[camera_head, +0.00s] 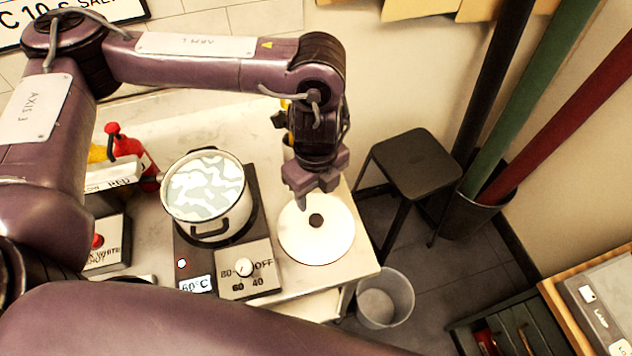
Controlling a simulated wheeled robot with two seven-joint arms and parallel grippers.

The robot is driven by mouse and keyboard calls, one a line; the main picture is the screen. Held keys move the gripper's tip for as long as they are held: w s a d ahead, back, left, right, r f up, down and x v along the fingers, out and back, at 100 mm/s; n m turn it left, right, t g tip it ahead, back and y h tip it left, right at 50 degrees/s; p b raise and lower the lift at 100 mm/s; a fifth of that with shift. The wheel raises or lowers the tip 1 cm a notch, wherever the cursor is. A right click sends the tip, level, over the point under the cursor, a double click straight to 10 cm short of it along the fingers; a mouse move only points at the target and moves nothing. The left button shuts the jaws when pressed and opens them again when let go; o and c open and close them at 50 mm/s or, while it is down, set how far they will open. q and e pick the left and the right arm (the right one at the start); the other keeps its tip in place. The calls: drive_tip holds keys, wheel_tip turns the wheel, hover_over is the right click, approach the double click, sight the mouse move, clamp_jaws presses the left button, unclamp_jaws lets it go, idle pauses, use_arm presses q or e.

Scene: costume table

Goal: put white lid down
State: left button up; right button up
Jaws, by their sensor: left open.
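The white lid (315,243) is a round disc with a dark knob (316,220) in its middle. It lies flat on the pale tabletop, at the table's right end, beside the hot plate. My left gripper (315,200) points down just above the lid's far part and is open, with its fingers near the knob. I cannot tell whether the fingers touch the knob. The white pot (206,228) stands uncovered on the hot plate, with a blue and white patterned surface inside. My right gripper does not show; a purple arm link of mine crosses the bottom.
The hot plate's control box (247,275) has a dial and a 60°C display. A red bottle (128,146) stands behind, left of the pot. Off the table's right edge are a dark stool (416,163), a clear bin (386,300) and a drawer unit (520,325).

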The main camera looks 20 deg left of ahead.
use_arm(q)
drive_tip(key=shift+r, duration=1.05)
